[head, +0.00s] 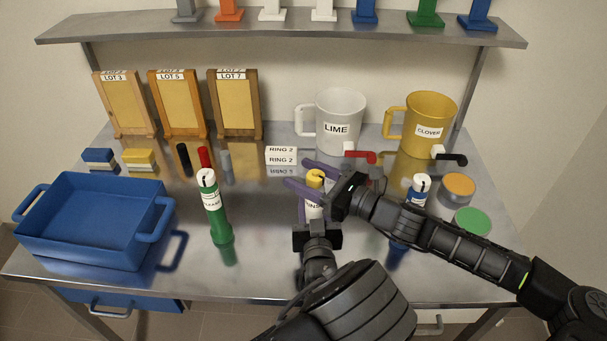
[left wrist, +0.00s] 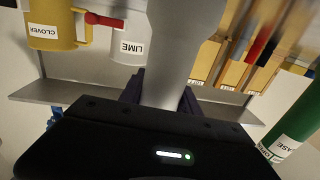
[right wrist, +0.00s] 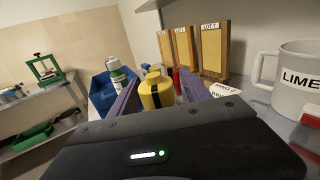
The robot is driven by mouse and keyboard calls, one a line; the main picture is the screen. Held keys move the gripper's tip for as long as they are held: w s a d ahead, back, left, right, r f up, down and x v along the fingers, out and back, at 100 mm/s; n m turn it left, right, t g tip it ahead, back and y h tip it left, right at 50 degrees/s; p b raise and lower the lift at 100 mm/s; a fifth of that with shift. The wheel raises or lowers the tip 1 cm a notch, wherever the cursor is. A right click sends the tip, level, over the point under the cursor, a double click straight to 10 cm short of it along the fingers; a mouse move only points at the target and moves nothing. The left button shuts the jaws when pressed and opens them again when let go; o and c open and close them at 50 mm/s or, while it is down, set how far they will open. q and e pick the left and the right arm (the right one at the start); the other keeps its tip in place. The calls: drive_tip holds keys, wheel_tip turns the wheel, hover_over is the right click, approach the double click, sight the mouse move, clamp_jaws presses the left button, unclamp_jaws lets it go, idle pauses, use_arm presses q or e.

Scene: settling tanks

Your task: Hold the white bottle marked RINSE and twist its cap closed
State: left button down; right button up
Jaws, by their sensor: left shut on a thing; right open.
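The white bottle marked RINSE (head: 314,212) stands upright at the middle of the steel table, its label partly covered. Its yellow cap (head: 315,177) is on top and bears a dark mark. My left gripper (head: 316,228) is shut on the bottle's body from the front; the left wrist view shows the pale bottle (left wrist: 180,50) between its purple fingers. My right gripper (head: 306,178) is open, reaching in from the right at cap height. In the right wrist view the yellow cap (right wrist: 157,92) lies between its spread purple fingers, with gaps at both sides.
A green bottle (head: 214,212) stands left and a blue bottle (head: 403,224) stands right, partly behind my right arm. A blue tray (head: 90,240) is at the left. The LIME mug (head: 340,110) and CLOVER mug (head: 430,115) stand behind. Front table centre-left is clear.

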drive_tip(key=shift+w+a, duration=0.1)
drive_tip(key=shift+a, duration=0.05)
drive_tip(key=shift+c, duration=0.2)
clamp_jaws()
idle(0.4)
